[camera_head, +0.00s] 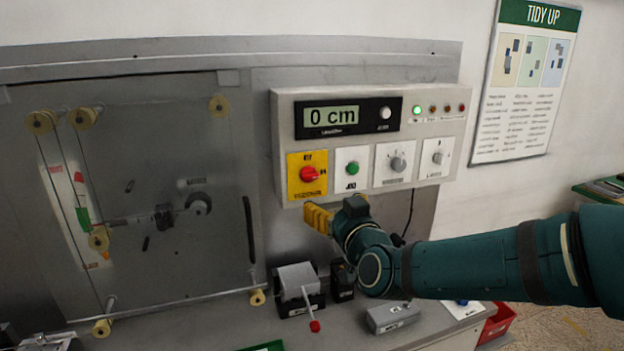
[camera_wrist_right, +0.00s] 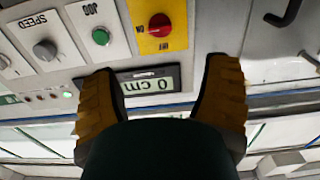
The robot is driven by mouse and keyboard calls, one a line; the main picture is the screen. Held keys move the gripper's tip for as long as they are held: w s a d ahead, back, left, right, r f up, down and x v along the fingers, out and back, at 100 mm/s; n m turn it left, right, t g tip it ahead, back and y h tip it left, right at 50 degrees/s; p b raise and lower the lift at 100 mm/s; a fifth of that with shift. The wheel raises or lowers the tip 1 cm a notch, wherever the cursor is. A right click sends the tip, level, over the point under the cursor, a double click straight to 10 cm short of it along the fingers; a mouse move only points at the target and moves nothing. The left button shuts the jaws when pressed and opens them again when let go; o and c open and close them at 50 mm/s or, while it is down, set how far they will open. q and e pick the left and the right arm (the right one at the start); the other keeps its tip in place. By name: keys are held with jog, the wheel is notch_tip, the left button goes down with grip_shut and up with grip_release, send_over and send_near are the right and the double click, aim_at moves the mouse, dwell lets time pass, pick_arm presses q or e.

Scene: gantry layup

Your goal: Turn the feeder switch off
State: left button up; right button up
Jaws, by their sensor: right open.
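A red rotary switch (camera_head: 310,174) sits on a yellow plate (camera_head: 294,190) at the left of the grey control box's lower row. Its small lettering is blurred, and I cannot tell its pointer's setting for sure. It also shows, upside down, in the right wrist view as a red knob (camera_wrist_right: 159,25). My right gripper (camera_head: 318,217) is just below the yellow plate, apart from the knob, with its yellow fingers near the box's lower edge. In the wrist view the gripper (camera_wrist_right: 165,72) is open and empty, its fingers spread below the knob in the picture. My left gripper is out of view.
A green button (camera_head: 352,168) and two grey knobs (camera_head: 397,164) sit right of the switch. The display (camera_head: 333,116) above reads 0 cm. A lever block (camera_head: 298,282) with a red tip stands on the bench below. A belt panel (camera_head: 150,180) is left.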

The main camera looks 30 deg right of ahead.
aim_at(311, 177)
jog(key=x, duration=1.3)
jog(key=shift+w+d, duration=0.15)
jog(key=shift+w, duration=0.2)
jog(key=c, duration=1.2)
jog(key=n, duration=0.7)
jog(key=shift+n, duration=0.4)
jog(key=n, duration=0.4)
jog(key=shift+n, duration=0.3)
jog(key=n+p, duration=0.1)
jog(key=n, duration=0.4)
jog(key=shift+n, duration=0.3)
